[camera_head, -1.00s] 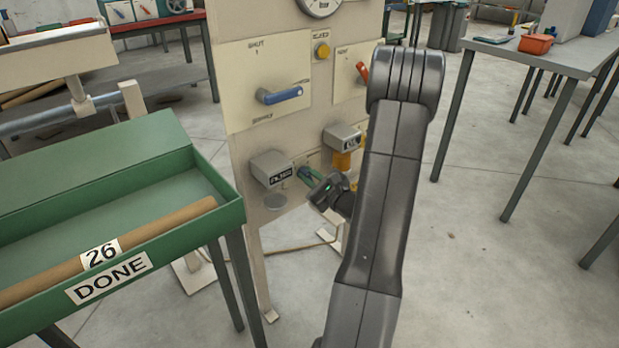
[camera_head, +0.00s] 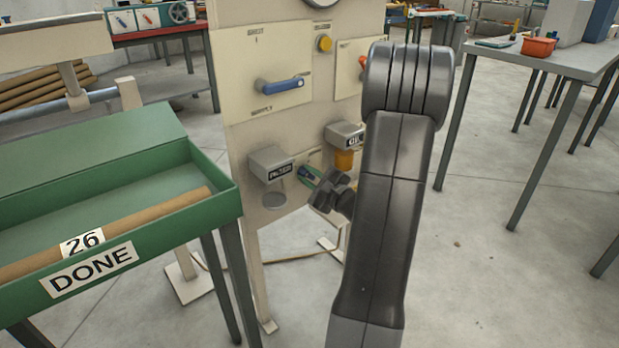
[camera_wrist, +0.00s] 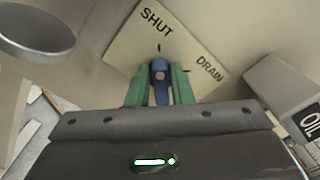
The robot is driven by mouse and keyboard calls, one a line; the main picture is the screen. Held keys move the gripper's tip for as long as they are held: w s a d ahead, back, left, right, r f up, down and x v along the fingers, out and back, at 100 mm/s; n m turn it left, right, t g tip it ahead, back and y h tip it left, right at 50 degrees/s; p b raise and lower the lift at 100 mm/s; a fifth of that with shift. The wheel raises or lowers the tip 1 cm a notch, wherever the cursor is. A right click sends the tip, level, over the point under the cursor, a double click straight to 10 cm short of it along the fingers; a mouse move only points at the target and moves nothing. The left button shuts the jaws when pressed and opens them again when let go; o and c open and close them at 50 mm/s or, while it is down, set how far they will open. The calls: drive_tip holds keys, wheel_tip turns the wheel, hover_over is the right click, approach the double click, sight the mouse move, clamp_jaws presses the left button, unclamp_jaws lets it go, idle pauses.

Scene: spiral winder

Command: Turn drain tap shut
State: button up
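The drain tap (camera_wrist: 160,80) has a small blue handle on a cream plate (camera_wrist: 128,58) marked SHUT and DRAIN in the wrist view. My gripper (camera_wrist: 160,88) has its green fingers on both sides of the blue handle and appears closed on it. The handle lies below the short tick by the word SHUT; its exact angle is partly hidden by the fingers. In the head view my gripper (camera_head: 310,178) is at the low part of the cream panel, and its fingers hide the tap.
A filter box (camera_head: 270,163) is left of my gripper and an oil box (camera_head: 345,134) is above right. A blue supply lever (camera_head: 281,86) sits higher on the panel. A green DONE tray (camera_head: 160,240) stands at left. Open floor lies to the right.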

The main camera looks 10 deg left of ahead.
drive_tip(key=shift+o, duration=1.4)
drive_tip(key=p+v, duration=0.2)
drive_tip(key=v, duration=1.1)
drive_tip(key=shift+s+d+p, duration=0.25)
drive_tip(key=shift+d+p, duration=0.05)
drive_tip(key=shift+p, duration=0.05)
drive_tip(key=shift+w+a, duration=0.1)
drive_tip(key=b+x, duration=0.2)
drive_tip(key=x, duration=1.1)
drive_tip(key=shift+w+a+b, duration=0.2)
drive_tip(key=shift+a+b, duration=0.05)
drive_tip(key=shift+b, duration=0.15)
drive_tip(key=shift+d, duration=0.1)
